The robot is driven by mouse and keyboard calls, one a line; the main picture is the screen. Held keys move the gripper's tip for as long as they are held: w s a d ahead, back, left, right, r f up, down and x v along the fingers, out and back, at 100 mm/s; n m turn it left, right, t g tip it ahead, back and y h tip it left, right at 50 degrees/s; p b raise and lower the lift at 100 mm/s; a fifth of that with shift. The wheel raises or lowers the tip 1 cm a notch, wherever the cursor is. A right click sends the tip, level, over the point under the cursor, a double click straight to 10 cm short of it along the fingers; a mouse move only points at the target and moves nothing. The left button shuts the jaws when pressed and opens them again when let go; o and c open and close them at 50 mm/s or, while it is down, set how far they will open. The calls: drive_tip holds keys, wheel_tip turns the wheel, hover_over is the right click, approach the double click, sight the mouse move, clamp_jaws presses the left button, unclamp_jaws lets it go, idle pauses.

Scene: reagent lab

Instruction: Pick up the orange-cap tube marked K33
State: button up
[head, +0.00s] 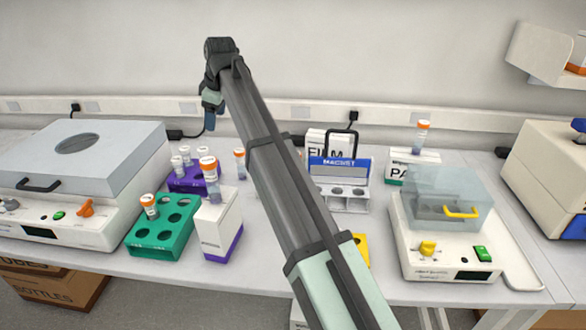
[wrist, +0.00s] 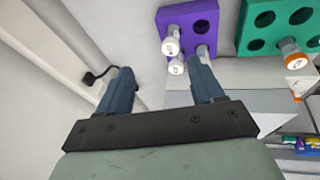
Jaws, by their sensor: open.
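Several orange-cap tubes show in the head view, and I cannot read K33 on any of them. One tube (head: 149,206) stands in the green rack (head: 161,245); its cap also shows in the wrist view (wrist: 295,60). A second tube (head: 211,180) is at the top of a white and purple box. A third tube (head: 239,160) is beside my arm, its base hidden. A fourth tube (head: 422,136) is at the white box on the right. My gripper (head: 210,118) is open and empty, raised near the back wall. Its blue fingers (wrist: 162,78) are spread in the wrist view.
The purple rack (wrist: 190,20) holds white-capped tubes close to my fingers. A grey-lidded machine (head: 80,150) fills the left, and a clear-lidded one (head: 445,235) stands right. The white and purple box (head: 218,225) adjoins the green rack. My arm hides the middle of the bench.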

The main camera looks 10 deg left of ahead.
drive_tip(key=w+d+f+m+g+h, duration=0.1)
drive_tip(key=d+h, duration=0.1)
drive_tip(key=d, duration=1)
drive_tip(key=w+d+f+m+g+h, duration=0.1)
drive_tip(key=w+d+f+m+g, duration=0.1)
drive_tip(key=d, duration=1)
drive_tip(key=f, duration=0.7)
drive_tip(key=shift+s+a+f, duration=0.15)
drive_tip(key=shift+s+f, duration=0.05)
drive_tip(key=shift+f, duration=0.15)
drive_tip(key=shift+w+a+f, duration=0.1)
drive_tip(key=shift+a+f, duration=0.1)
drive_tip(key=shift+f, duration=1.25)
drive_tip(key=shift+w+a+f, duration=0.1)
drive_tip(key=shift+a+f, duration=0.1)
drive_tip(key=shift+f, duration=1.2)
drive_tip(key=shift+c, duration=0.4)
drive_tip(key=c, duration=1)
drive_tip(key=shift+r, duration=0.15)
